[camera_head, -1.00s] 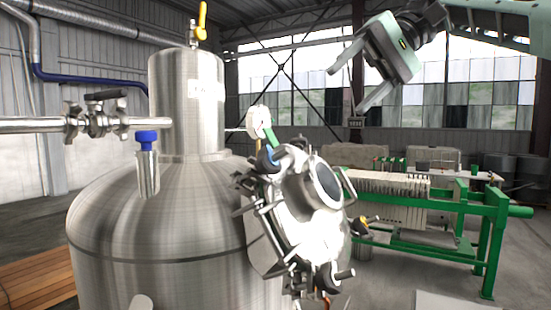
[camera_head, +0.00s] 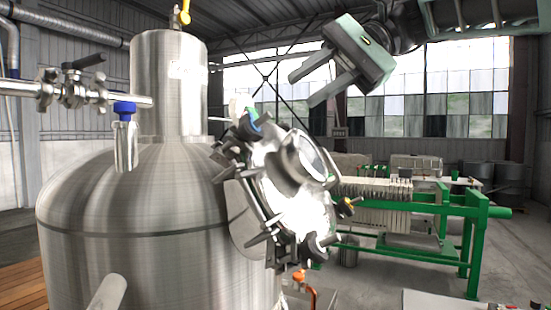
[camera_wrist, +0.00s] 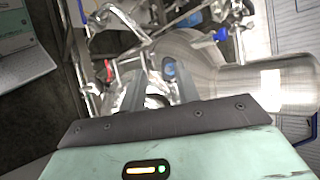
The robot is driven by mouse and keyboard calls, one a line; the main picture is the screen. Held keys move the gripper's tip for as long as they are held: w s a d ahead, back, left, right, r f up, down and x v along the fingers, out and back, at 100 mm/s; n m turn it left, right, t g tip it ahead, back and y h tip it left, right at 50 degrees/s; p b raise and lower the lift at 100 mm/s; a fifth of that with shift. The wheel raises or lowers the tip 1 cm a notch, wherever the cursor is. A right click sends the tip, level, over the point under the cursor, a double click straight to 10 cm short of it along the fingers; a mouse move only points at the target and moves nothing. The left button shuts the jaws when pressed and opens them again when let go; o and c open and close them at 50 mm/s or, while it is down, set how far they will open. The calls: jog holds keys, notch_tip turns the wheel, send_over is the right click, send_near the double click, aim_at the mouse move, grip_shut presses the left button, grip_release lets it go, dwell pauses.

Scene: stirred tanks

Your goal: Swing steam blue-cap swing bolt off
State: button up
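The tank's tilted round manway (camera_head: 290,190) has several dark swing bolts around its rim. The blue-cap swing bolt (camera_head: 254,121) is at the upper left of that rim, beside a green part. In the wrist view a blue cap (camera_wrist: 169,69) shows ahead, between or just beyond my fingers. My gripper (camera_head: 302,90) is open and empty, above and to the right of the blue cap, with its fingers pointing left and down. Its fingers also show in the wrist view (camera_wrist: 160,80). The lower part of the bolt is hard to make out.
A separate blue-topped metal fitting (camera_head: 124,108) stands at the left of the steel tank (camera_head: 130,230). The tank's neck (camera_head: 170,80) rises beside the manway. A green-framed filter press (camera_head: 440,208) stands behind at right.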

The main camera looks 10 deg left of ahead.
jog(key=s+d+f+m+t+y+b, duration=0.1)
jog(key=d+f+m+t+y+b, duration=0.25)
jog(key=d+m, duration=0.3)
jog(key=d+f+m+t+y+b, duration=0.2)
jog(key=d+m+y+b, duration=0.25)
jog(key=m, duration=0.35)
jog(key=w+a+h+p, duration=0.1)
jog(key=w+a+p, duration=0.1)
jog(key=a, duration=1.4)
jog(key=shift+r+p, duration=0.2)
jog(key=shift+p, duration=0.55)
jog(key=shift+a, duration=0.1)
grip_shut()
